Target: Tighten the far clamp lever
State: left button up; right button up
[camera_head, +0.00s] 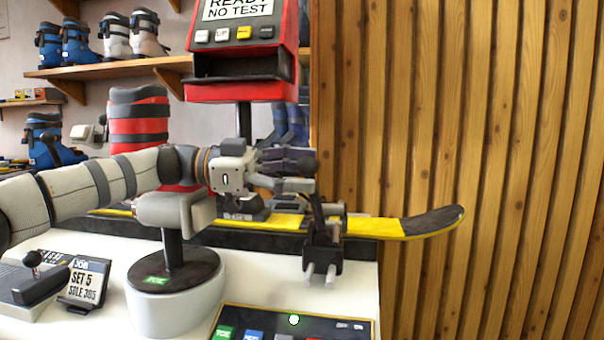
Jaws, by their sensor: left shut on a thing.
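A black clamp (322,252) with two pale rods at its front stands at the bench's right end, beside the ski. Its dark lever (317,212) rises steeply, leaning a little left, with its top among my fingers. My left gripper (302,170) reaches in from the left above the ski and is shut on the lever near its top. The fingers hide part of the lever. Only this clamp shows clearly, so I cannot tell whether it is the far one. My right gripper is not in view.
The yellow and black ski (385,227) lies along the bench, its tip past the right end. A round stand (175,300), a set card (84,283) and a button panel (290,325) stand in front. A red tester (240,92) and red boot (139,118) are behind.

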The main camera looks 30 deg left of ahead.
pick_arm(q)
notch_tip(320, 180, up, 10)
jog(key=shift+f, duration=0.1)
dwell(0.4)
